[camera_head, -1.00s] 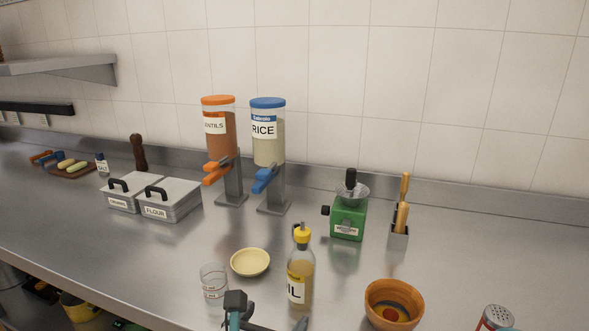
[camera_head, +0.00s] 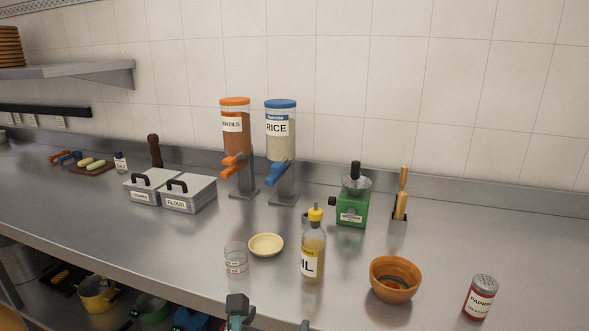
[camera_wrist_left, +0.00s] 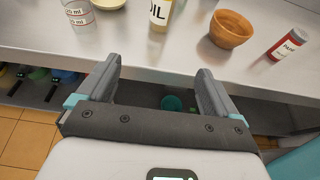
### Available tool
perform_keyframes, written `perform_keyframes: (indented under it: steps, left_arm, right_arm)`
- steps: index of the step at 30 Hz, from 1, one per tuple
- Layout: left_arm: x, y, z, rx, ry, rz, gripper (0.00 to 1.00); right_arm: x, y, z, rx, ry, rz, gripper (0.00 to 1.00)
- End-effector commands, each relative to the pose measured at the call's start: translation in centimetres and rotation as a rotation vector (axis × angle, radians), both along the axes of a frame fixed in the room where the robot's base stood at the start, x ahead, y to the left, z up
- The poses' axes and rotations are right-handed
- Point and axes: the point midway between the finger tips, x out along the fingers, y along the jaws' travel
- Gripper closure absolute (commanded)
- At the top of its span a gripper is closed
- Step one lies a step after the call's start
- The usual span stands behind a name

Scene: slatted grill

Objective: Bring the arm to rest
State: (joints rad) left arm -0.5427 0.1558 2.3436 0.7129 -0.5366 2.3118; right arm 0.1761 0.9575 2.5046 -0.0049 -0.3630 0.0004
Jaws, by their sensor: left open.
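My left gripper (camera_head: 270,318) shows at the bottom edge of the head view, its two fingertips apart. In the left wrist view, the left gripper (camera_wrist_left: 155,85) is open with nothing between its fingers. It hangs in front of the counter's front edge, over the floor and lower shelf. The oil bottle (camera_head: 313,250), the orange bowl (camera_head: 394,280) and the paprika shaker (camera_head: 480,297) stand on the counter beyond it. My right gripper is not in view.
The steel counter (camera_head: 120,230) also holds a measuring glass (camera_head: 236,262), a small yellow dish (camera_head: 266,244), a green grinder (camera_head: 352,208) and lidded flour tin (camera_head: 188,194). Lentil (camera_head: 235,135) and rice (camera_head: 281,140) dispensers stand behind. Pots sit on the shelf below.

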Motion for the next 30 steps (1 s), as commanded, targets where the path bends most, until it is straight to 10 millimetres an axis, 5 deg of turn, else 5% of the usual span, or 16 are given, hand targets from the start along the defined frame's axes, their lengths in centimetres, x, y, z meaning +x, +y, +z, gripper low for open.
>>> perform_keyframes:
  steps: [2,8,17,20,24,30]
  left_arm:
    - [0.3,0.6,-0.2,0.0,0.006,0.016,0.07]
    - [2.1,3.9,-5.4,0.042,0.121,0.096,0.07]
    - [1.4,8.6,-16.3,0.157,0.347,0.134,0.07]
    - [-0.6,10.3,-21.9,0.28,0.453,0.054,0.07]
    - [-6.9,12.1,-31.1,0.578,0.592,-0.332,0.07]
    - [-15.5,10.9,-37.3,0.921,0.432,-1.121,0.07]
  right_arm:
    - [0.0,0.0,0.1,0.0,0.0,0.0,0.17]
    - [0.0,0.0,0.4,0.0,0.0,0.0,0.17]
    - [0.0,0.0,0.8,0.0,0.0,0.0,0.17]
    - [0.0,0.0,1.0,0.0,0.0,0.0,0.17]
    - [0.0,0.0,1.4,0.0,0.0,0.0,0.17]
    - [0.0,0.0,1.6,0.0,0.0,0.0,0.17]
